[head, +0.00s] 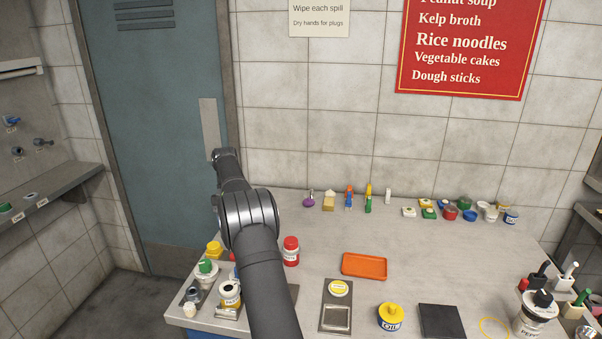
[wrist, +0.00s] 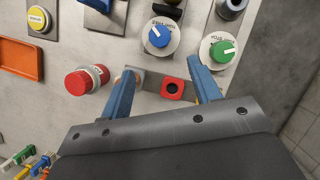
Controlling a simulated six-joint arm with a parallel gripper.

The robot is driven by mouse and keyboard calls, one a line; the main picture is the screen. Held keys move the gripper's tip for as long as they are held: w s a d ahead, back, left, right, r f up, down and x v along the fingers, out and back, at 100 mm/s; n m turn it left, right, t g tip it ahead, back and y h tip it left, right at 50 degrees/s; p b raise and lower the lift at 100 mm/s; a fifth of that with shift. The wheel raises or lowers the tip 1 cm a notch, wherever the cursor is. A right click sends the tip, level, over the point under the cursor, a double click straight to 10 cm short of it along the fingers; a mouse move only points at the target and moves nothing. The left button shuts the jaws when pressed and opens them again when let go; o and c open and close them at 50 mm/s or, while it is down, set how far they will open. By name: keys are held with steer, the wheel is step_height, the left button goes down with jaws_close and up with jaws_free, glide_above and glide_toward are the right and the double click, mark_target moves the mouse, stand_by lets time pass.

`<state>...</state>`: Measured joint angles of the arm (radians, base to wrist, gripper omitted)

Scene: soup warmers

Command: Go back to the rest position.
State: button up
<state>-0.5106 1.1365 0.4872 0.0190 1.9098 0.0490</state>
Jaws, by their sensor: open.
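My gripper (wrist: 161,66) shows in the wrist view with its two blue fingers spread apart. Nothing is held between them. It points down over the counter, and a small red square piece with a dark round hole (wrist: 173,88) shows between the fingers, apart from them as far as I can tell. A red-capped jar (wrist: 82,82) lies left of the fingers in that view. In the head view my dark arm rises from the bottom, and it hides the gripper itself.
A blue knob (wrist: 158,36) and a green knob (wrist: 222,51) sit close beyond the fingertips. An orange tray (head: 364,265) lies mid-counter, with open counter behind it. Several small items line the wall. A red-capped jar (head: 291,251) stands just right of my arm.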

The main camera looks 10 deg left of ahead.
steer(key=x, duration=1.2)
steer(key=shift+w+r, duration=0.1)
steer(key=shift+r, duration=0.05)
steer(key=shift+f, duration=0.25)
steer(key=shift+d+r+m, duration=0.1)
steer(key=shift+m, duration=0.5)
steer(key=m+y, duration=0.1)
steer(key=m, duration=0.2)
steer(key=shift+d+y, duration=0.1)
steer(key=shift+y, duration=0.2)
steer(key=m+y, duration=0.1)
steer(key=m, duration=0.4)
steer(key=shift+d+y, duration=0.2)
steer(key=shift+y, duration=0.2)
steer(key=m, duration=0.2)
steer(key=m+y, duration=0.1)
steer(key=m, duration=0.2)
steer(key=shift+d+t+y, duration=0.15)
steer(key=shift+t+y, duration=0.15)
steer(key=shift+t, duration=0.1)
steer(key=m, duration=0.1)
steer(key=m+t, duration=0.1)
steer(key=m, duration=0.1)
steer(key=m+y, duration=0.1)
steer(key=shift+s+m, duration=0.3)
